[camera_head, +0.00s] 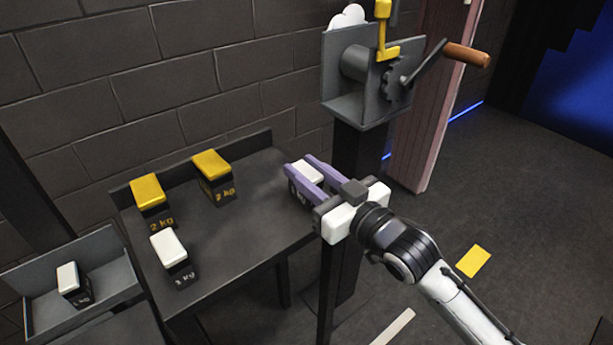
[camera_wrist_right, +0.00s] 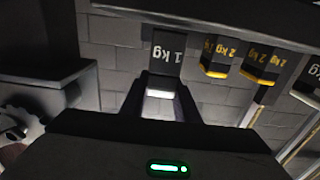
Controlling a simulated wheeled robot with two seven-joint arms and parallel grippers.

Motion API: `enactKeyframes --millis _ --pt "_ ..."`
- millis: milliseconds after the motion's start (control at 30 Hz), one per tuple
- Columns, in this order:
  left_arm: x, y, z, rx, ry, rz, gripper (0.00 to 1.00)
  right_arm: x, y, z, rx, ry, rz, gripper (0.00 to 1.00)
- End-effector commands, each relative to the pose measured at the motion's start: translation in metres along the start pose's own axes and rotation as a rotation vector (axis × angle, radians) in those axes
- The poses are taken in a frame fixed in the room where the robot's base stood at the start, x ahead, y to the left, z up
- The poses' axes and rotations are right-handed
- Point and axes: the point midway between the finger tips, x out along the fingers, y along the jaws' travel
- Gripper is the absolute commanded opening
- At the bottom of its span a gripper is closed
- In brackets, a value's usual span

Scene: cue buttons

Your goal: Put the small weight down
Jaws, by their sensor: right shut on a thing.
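A small 1 kg weight with a white top and dark body (camera_head: 305,172) is between the purple fingers of my right gripper (camera_head: 312,175), at the right end of the dark table (camera_head: 240,240). My right gripper is shut on it. In the right wrist view the same weight (camera_wrist_right: 164,60) shows its "1 kg" label, and the picture appears upside down. I cannot tell whether its base touches the tabletop. My left gripper is not in view.
Two yellow-topped 2 kg weights (camera_head: 150,193) (camera_head: 212,165) and another white-topped weight (camera_head: 169,245) stand on the table. A grey tray (camera_head: 110,262) at left holds a small white-topped weight (camera_head: 68,277). A crank device (camera_head: 350,85) stands behind my right gripper. The table's front middle is clear.

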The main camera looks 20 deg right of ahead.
Motion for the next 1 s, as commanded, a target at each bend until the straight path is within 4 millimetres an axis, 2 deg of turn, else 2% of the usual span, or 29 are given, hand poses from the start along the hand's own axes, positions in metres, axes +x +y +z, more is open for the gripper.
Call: enactKeyframes --millis 467,500,600,1000 --pt "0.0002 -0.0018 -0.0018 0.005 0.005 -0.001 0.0 0.0002 -0.0001 0.0031 -0.003 0.015 -0.001 0.0" --pt "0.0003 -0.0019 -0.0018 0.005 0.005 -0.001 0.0 0.0 0.0 0.0089 -0.001 0.002 0.0 0.31" --pt "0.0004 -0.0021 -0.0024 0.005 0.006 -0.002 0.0 0.0 0.0 0.0087 -0.001 0.002 0.0 0.47" --pt "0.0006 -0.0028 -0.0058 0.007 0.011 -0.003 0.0 -0.0046 0.0003 0.0067 -0.001 0.001 0.0 0.47"
